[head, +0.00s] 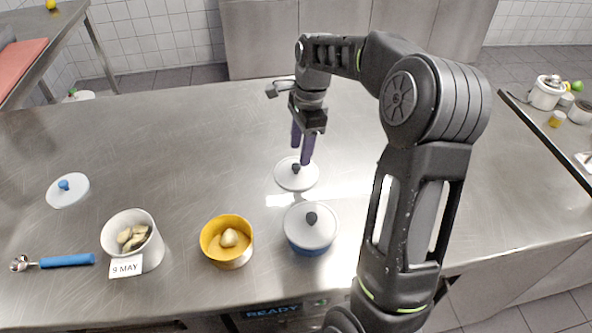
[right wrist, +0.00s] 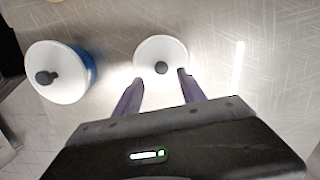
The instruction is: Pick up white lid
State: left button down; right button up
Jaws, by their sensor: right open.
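A round white lid (head: 284,182) with a dark knob lies flat on the steel table, and it also shows in the right wrist view (right wrist: 148,50). My right gripper (head: 301,152) is open and empty, pointing down just above this lid. In the right wrist view its two purple fingers (right wrist: 159,80) reach toward the lid's near edge, one on each side of the knob, with no contact visible. A second white lid (head: 79,188) with a blue knob lies at the far left. My left gripper is out of view.
A blue pot with a white lid (head: 297,222) stands just in front of the loose lid, also in the wrist view (right wrist: 62,86). The table's middle is clear.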

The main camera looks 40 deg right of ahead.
aim_at(296, 165)
jog(key=shift+w+a+f+p, duration=0.1)
jog(key=shift+f+p, duration=0.15)
jog(key=shift+f, duration=0.6)
jog(key=shift+w+a+f+p, duration=0.15)
jog(key=shift+f+p, duration=0.1)
jog(key=shift+f, duration=0.65)
jog(key=shift+w+a+f+p, duration=0.1)
jog(key=shift+f+p, duration=0.15)
jog(key=shift+f, duration=0.6)
jog(key=shift+s, duration=0.1)
grip_shut()
